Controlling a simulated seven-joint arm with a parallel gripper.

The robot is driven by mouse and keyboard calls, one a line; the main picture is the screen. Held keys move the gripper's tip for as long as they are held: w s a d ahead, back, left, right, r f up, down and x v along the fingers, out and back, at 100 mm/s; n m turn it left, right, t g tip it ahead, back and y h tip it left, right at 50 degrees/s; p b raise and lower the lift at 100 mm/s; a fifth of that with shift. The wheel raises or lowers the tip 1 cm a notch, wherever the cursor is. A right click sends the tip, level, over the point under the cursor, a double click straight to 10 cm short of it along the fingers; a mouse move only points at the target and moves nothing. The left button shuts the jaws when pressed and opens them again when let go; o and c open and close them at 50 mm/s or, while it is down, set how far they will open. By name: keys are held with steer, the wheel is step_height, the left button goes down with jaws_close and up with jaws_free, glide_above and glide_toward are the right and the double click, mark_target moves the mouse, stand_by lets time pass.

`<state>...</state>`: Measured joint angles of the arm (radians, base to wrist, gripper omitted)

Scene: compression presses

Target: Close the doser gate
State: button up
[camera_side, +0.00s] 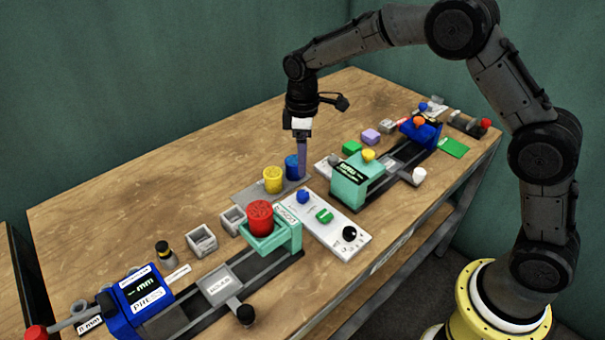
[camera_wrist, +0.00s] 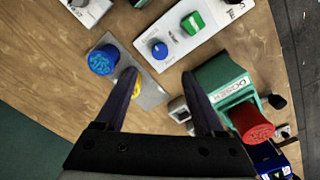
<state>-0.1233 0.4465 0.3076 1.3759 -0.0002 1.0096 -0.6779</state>
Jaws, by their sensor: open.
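The doser is a green block with a "DOSER" label and a red round container on top. It stands at the lower middle of the side view (camera_side: 287,241) and at the right of the wrist view (camera_wrist: 222,82). A small black knob (camera_wrist: 277,101) sits beside it in the wrist view; I cannot tell whether this is the gate's handle. The gate's position cannot be made out. My gripper (camera_side: 302,160) points down near the blue cup (camera_side: 291,168), apart from the doser.
A yellow cup (camera_side: 272,180) stands beside the blue cup on a grey plate (camera_side: 250,195). A white control panel (camera_side: 325,228) lies between the doser and another green station (camera_side: 348,186). The blue press (camera_side: 137,296) is at lower left. The table's far left is clear.

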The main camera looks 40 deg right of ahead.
steer(key=shift+r, duration=1.55)
steer(key=s+d+r+m+t, duration=0.1)
steer(key=s+d+r+t, duration=0.1)
steer(key=s+r, duration=0.6)
steer(key=s+d+r+m+t, duration=0.15)
steer(key=s+r, duration=0.35)
steer(key=r, duration=0.5)
steer(key=s+d+f+m+t, duration=0.1)
steer(key=s+f+m, duration=0.2)
steer(key=s, duration=0.6)
steer(key=s+d+f+m+t, duration=0.1)
steer(key=s+f+m, duration=0.2)
steer(key=s, duration=0.7)
steer(key=shift+d+f+m, duration=0.25)
steer(key=shift+f+m, duration=0.1)
steer(key=shift+f, duration=0.2)
